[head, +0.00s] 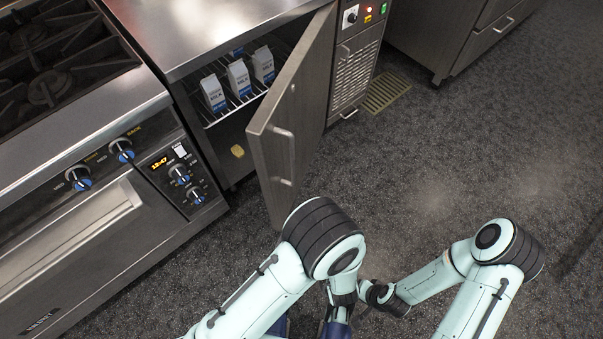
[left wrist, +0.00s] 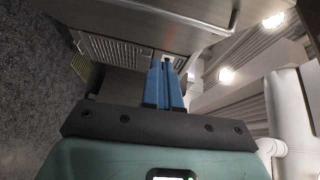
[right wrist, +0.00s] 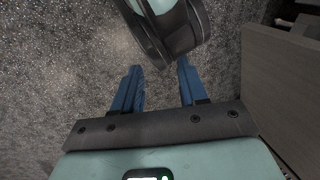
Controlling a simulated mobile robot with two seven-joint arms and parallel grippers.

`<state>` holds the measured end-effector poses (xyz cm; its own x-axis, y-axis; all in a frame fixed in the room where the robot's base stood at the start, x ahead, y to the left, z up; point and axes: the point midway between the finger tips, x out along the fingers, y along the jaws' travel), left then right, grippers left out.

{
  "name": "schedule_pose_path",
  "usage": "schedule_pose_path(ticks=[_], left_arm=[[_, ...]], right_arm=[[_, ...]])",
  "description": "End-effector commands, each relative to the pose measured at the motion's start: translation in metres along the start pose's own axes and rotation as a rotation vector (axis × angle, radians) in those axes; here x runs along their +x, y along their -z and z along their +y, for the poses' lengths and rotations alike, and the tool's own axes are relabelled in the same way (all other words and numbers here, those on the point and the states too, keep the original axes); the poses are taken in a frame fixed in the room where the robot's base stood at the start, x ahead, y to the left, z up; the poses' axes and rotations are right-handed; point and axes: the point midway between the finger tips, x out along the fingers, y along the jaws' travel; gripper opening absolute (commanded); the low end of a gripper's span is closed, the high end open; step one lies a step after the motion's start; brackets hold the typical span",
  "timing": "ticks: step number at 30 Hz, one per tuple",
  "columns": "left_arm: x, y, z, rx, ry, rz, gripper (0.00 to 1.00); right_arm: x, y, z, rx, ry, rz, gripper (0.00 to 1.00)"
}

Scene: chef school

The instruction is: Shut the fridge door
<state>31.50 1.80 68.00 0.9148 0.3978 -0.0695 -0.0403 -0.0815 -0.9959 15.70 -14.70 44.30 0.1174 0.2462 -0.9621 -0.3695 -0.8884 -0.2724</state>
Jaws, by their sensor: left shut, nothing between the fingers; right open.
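The fridge door (head: 295,110) is a steel panel with a bar handle (head: 283,140). In the head view it stands open, swung out from the fridge front. Several milk cartons (head: 239,77) stand on a wire shelf inside the fridge. My left gripper (left wrist: 165,85) is shut and empty; its blue fingers show in the left wrist view, with the grille panel (left wrist: 125,52) beyond. My right gripper (right wrist: 158,82) is open and empty over the carpet, with my other arm's teal part close ahead. In the head view my arms mostly hide the grippers.
An oven with a gas hob (head: 50,85) stands left of the fridge. A grille panel (head: 355,75) with a control strip is right of the door, with a floor drain (head: 386,91) beside it. Another steel cabinet (head: 440,40) is behind. Carpet (head: 480,150) on the right is clear.

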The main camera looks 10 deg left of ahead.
Motion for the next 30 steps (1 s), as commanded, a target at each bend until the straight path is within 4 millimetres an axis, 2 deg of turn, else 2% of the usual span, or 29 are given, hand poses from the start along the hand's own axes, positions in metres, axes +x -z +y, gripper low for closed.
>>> schedule_pose_path(ticks=[3,7,21,24,30], left_arm=[[-0.006,0.006,-0.01,0.051,0.065,-0.009,0.0],[0.004,0.006,-0.014,0.06,0.075,-0.015,0.0],[0.097,0.0,-0.019,0.059,0.071,-0.015,0.0],[0.107,-0.011,-0.021,0.06,0.071,-0.014,0.0],[0.118,-0.022,-0.023,0.059,0.072,-0.011,0.0]], right_arm=[[0.007,0.003,0.002,0.0,0.0,0.009,0.43],[0.008,0.007,0.002,0.001,0.0,0.018,0.43],[0.027,0.036,0.01,0.008,-0.005,0.1,0.43],[0.03,0.042,0.011,0.009,-0.006,0.116,0.43],[0.033,0.047,0.012,0.01,-0.007,0.131,0.43]])
